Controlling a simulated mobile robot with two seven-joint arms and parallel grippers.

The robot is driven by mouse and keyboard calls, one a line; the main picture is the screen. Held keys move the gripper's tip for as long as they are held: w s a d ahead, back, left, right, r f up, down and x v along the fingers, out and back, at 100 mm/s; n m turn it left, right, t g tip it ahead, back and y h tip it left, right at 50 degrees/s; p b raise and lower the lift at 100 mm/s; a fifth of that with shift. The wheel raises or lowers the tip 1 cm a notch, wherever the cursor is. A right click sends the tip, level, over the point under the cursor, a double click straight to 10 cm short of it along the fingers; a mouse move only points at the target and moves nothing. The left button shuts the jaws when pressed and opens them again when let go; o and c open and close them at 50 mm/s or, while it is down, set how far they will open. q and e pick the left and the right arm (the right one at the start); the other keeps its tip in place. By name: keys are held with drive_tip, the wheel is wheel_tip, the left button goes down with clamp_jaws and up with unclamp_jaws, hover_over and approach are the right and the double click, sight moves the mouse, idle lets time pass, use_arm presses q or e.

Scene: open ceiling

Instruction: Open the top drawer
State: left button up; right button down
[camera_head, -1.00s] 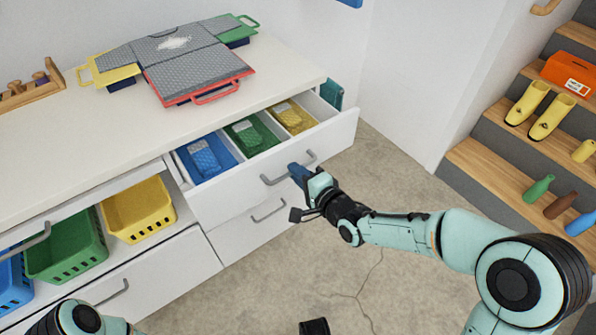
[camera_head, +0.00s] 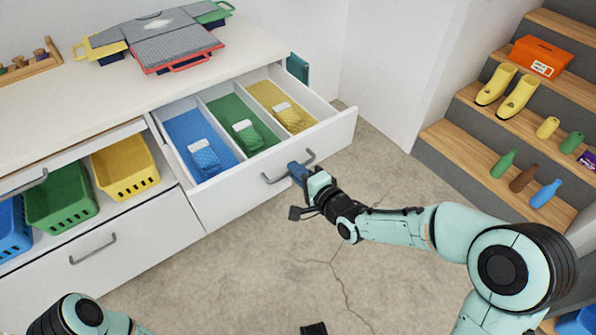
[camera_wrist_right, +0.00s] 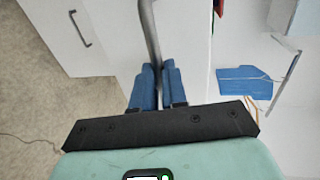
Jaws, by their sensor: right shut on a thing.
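The top drawer (camera_head: 228,187) of the white cabinet is pulled well out. It has blue, green and yellow compartments, each with a wrapped item in it. My right gripper (camera_head: 298,173) is at the grey bar handle (camera_head: 273,179) on the drawer's front. In the right wrist view the blue fingers (camera_wrist_right: 158,84) are shut on the handle (camera_wrist_right: 149,35).
A yellow basket (camera_head: 125,168) and a green basket (camera_head: 60,199) stand in the open shelf at left. Steps with yellow boots (camera_head: 517,94) and bottles (camera_head: 545,193) rise at right. The floor before the drawer is clear.

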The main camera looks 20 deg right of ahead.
use_arm(q)
drive_tip(key=shift+s, duration=0.15)
use_arm(e)
drive_tip(key=c, duration=1.2)
unclamp_jaws()
use_arm(q)
drive_tip(key=s+d+r+g+p, duration=0.1)
drive_tip(key=s+d+r+p, duration=0.1)
drive_tip(key=s+r+p, duration=0.1)
drive_tip(key=shift+s+d+r+g+h, duration=0.2)
drive_tip(key=shift+s+r+g+h, duration=0.15)
drive_tip(key=shift+s, duration=0.4)
use_arm(e)
drive_tip(key=v, duration=1.3)
drive_tip(key=shift+s, duration=0.2)
drive_tip(key=shift+d+f, duration=0.1)
